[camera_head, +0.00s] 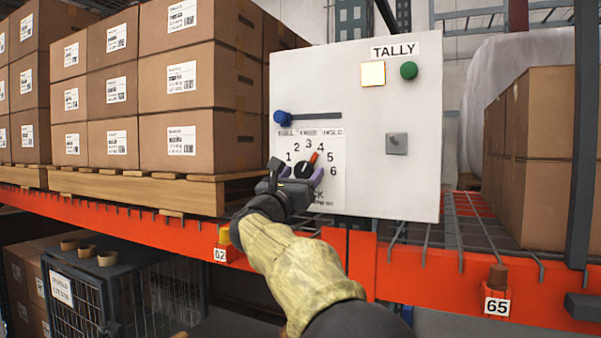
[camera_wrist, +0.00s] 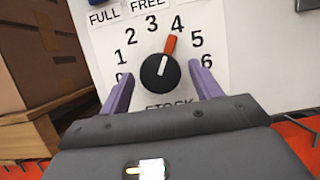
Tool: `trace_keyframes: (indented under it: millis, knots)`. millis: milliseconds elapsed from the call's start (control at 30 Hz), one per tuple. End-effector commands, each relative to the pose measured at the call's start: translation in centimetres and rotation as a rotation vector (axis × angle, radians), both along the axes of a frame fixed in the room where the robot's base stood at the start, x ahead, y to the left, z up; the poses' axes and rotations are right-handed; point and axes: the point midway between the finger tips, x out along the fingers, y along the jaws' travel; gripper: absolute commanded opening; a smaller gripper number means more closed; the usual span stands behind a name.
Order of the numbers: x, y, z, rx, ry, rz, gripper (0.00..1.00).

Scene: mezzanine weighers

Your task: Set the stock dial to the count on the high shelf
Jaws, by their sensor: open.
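The stock dial (camera_wrist: 160,73) is a round black knob with a white line and an orange pointer (camera_wrist: 170,44). The pointer aims up and slightly right, at the 4 on the numbered plate (camera_wrist: 130,60). In the head view the dial (camera_head: 303,170) sits low on the white TALLY panel (camera_head: 350,90). My gripper (camera_wrist: 162,78) is open, its purple fingers on either side of the knob, with gaps visible between them and it. In the head view my gripper (camera_head: 300,185) covers the plate's lower part. I cannot make out a count on a high shelf.
The panel also has a blue-knobbed slider (camera_head: 282,118) at left above the dial, a lit square (camera_head: 373,73), a green button (camera_head: 408,70) and a grey switch (camera_head: 396,144). Stacked cartons (camera_head: 180,80) stand left on a pallet; an orange beam (camera_head: 390,262) runs below.

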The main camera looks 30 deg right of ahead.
Motion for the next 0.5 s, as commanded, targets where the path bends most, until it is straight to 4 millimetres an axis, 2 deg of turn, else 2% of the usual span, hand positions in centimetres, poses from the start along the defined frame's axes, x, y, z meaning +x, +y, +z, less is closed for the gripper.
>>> trace_keyframes:
  millis: [100,300,500]
  knots:
    - [-0.03,-0.01,-0.03,0.000,0.000,-0.001,0.62]
    - [-0.06,-0.04,-0.02,0.000,0.000,-0.001,0.22]
    - [-0.07,-0.06,-0.05,-0.003,0.004,-0.002,0.20]
